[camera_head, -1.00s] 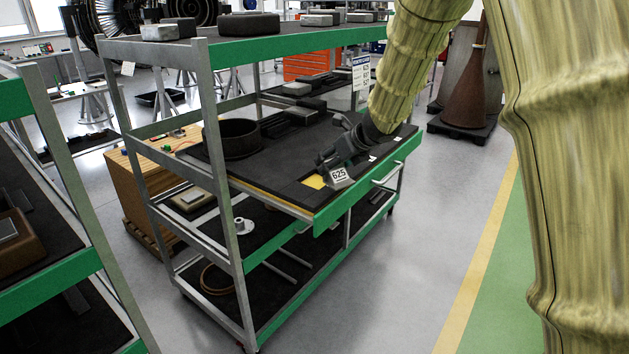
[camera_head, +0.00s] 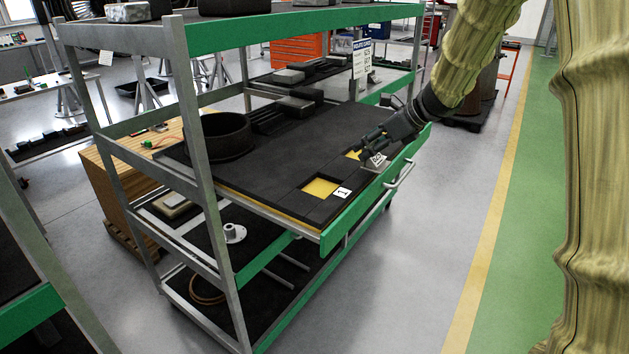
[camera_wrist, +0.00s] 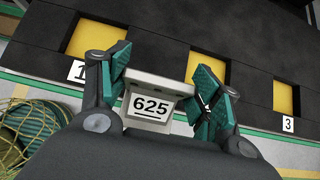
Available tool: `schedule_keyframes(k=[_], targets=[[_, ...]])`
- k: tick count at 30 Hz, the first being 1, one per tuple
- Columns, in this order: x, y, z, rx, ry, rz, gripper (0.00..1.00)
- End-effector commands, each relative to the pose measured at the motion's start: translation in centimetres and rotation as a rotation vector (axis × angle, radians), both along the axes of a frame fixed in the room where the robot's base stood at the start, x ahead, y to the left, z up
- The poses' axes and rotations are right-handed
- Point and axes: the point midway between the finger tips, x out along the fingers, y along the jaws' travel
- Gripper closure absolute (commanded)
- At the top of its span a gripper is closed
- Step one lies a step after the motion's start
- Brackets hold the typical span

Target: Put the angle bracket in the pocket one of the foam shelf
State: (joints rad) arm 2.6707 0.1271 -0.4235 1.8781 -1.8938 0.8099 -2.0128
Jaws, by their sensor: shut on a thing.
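The angle bracket (camera_head: 376,162) is a grey metal piece with a white "625" label, which reads clearly in the wrist view (camera_wrist: 150,107). My gripper (camera_wrist: 163,72) is shut on it, with a teal finger pad on each side. In the head view my gripper (camera_head: 371,148) is at the front edge of the black foam shelf (camera_head: 270,160), right of pocket one. Pocket one (camera_head: 321,188) is an empty yellow-bottomed square beside a "1" tag; in the wrist view it (camera_wrist: 97,39) lies left of the bracket. Whether the bracket touches the foam is unclear.
A middle yellow pocket (camera_wrist: 206,66) lies just behind the bracket, and a pocket (camera_wrist: 286,97) tagged "3" lies right. A dark round ring (camera_head: 217,136) stands at the shelf's left. A green rail (camera_head: 350,205) and metal posts bound the rack. The aisle floor is clear.

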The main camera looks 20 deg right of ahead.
Motion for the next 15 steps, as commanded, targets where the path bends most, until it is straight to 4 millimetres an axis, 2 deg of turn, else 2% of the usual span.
schedule_keyframes(k=[15], targets=[[0.8, 10.0, -0.5, 0.0, 0.002, 0.003, 0.65]])
